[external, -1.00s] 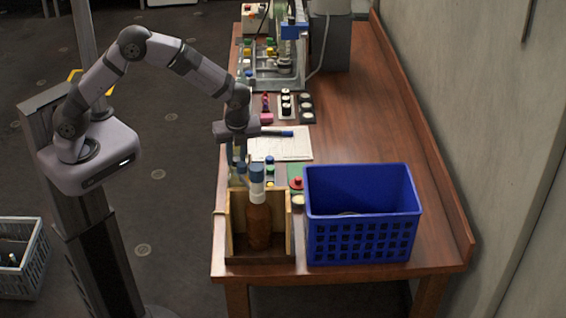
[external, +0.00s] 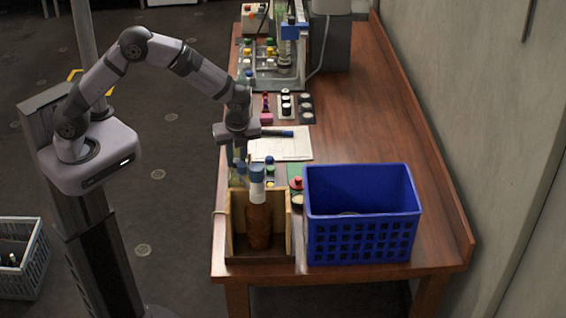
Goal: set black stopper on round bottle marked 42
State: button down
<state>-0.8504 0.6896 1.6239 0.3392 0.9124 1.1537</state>
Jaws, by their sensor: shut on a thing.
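My gripper (external: 237,146) points down over the left edge of the bench, above a group of bottles. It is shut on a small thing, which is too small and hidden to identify. Bottles (external: 241,176) with blue tops stand below and in front of it, partly hidden by the wooden box. I cannot read a 42 on any bottle or tell which is the round one. Small black and white pieces (external: 286,105) stand farther back on the bench. I cannot tell if any is a black stopper.
A wooden box (external: 292,221) with a brown bottle (external: 259,220) stands at the front left of the bench. A blue crate (external: 361,236) is to its right. The bench's right side is clear.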

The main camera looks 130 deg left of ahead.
dwell(0.8)
jog(key=c, duration=1)
grip_release()
jog(key=shift+c, duration=0.2)
jog(key=shift+r+p, duration=0.1)
jog(key=shift+p, duration=0.25)
jog(key=shift+r+p, duration=3.25)
jog(key=shift+r, duration=0.45)
